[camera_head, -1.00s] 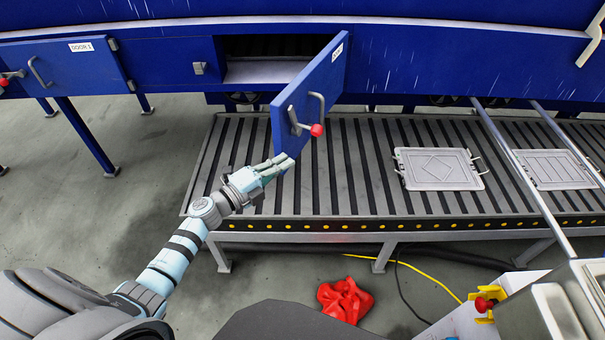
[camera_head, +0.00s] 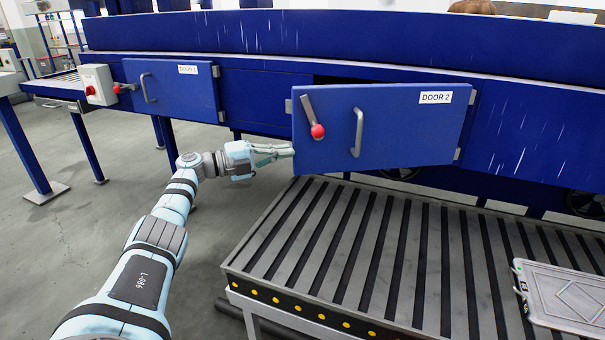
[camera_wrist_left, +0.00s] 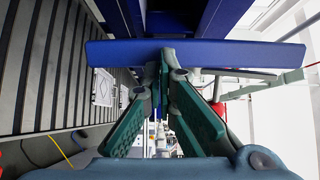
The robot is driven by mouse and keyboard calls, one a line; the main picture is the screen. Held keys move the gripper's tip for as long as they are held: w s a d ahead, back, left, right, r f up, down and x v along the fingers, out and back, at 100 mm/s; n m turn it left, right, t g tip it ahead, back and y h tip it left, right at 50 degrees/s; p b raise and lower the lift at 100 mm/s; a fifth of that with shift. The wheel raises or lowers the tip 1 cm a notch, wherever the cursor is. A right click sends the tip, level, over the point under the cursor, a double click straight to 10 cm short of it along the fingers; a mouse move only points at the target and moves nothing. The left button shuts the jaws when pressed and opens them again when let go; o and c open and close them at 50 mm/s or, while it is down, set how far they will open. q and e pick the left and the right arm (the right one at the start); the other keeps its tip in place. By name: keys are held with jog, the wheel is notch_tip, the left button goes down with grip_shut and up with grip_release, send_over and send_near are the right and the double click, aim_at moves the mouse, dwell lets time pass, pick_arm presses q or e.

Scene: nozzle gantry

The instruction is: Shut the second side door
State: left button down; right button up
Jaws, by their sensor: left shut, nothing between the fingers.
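The second side door (camera_head: 385,128), a blue panel labelled DOOR 2, stands partly open, hinged at its right side. A dark gap shows above its top edge. It carries a lever with a red knob (camera_head: 317,131) and a grey handle (camera_head: 357,132). My left gripper (camera_head: 291,150) is at the door's lower left edge, fingers together and empty. Contact is hard to tell from the head view. In the left wrist view the door (camera_wrist_left: 110,52) is a blue bar across the fingertips (camera_wrist_left: 163,68), which seem to meet it. My right gripper is out of view.
Open floor (camera_head: 60,250) lies left of the conveyor.

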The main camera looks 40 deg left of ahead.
pick_arm(q)
jog(key=shift+w+a+r, duration=0.1)
jog(key=shift+w+r, duration=0.05)
jog(key=shift+w, duration=0.15)
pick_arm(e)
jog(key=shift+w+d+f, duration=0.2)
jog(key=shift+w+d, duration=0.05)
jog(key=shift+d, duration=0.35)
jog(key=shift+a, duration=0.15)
